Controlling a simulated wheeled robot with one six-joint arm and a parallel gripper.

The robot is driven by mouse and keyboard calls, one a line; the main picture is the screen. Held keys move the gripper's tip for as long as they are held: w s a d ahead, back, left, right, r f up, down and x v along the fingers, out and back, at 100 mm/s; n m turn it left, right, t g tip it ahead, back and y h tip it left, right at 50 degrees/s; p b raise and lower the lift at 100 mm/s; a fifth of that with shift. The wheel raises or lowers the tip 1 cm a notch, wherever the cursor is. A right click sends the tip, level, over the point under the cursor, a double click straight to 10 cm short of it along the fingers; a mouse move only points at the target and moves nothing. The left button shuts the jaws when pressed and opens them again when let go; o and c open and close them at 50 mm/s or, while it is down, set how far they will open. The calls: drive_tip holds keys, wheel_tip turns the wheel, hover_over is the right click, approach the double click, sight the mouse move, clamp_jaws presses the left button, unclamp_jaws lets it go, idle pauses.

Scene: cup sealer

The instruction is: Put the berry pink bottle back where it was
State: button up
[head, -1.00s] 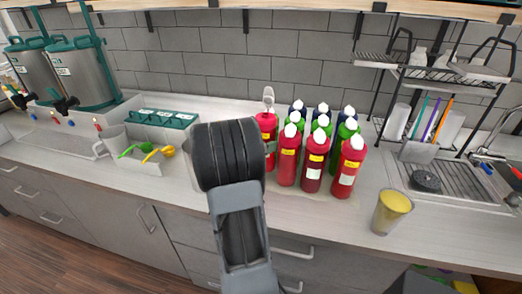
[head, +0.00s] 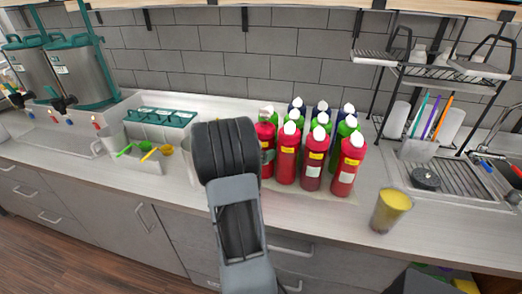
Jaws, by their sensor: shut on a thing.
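The berry pink bottle (head: 264,133) is at the left end of the group of squeeze bottles, with its pale cap on top. My gripper (head: 268,156) is shut on it from the left front; my arm hides most of the grip and the bottle's lower part. It looks about upright, close beside the leftmost front red bottle (head: 287,155). I cannot tell whether its base touches the counter.
Two more red bottles (head: 315,160) (head: 347,167) stand to the right, with green and dark blue bottles behind. A cup of yellow drink (head: 390,210) stands near the front edge. Scoops and a green-lidded container (head: 160,117) are at left. A dish rack (head: 440,75) is at right.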

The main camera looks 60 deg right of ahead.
drive_tip(key=o, duration=1.1)
drive_tip(key=a+r+m+t+y, duration=0.1)
drive_tip(key=a+m+y, duration=0.4)
drive_tip(key=a, duration=0.9)
drive_tip(key=a+r+m+t+y, duration=0.1)
drive_tip(key=a+m+t+y, duration=0.3)
drive_tip(key=a, duration=1.1)
drive_tip(key=s+a+r+m+t+y, duration=0.1)
drive_tip(key=a+m+t+y, duration=0.2)
drive_tip(key=a, duration=1.1)
drive_tip(key=shift+a+r+m+y+b, duration=0.25)
drive_tip(key=shift+r+m+y+b, duration=0.1)
drive_tip(key=shift+m+y, duration=1.3)
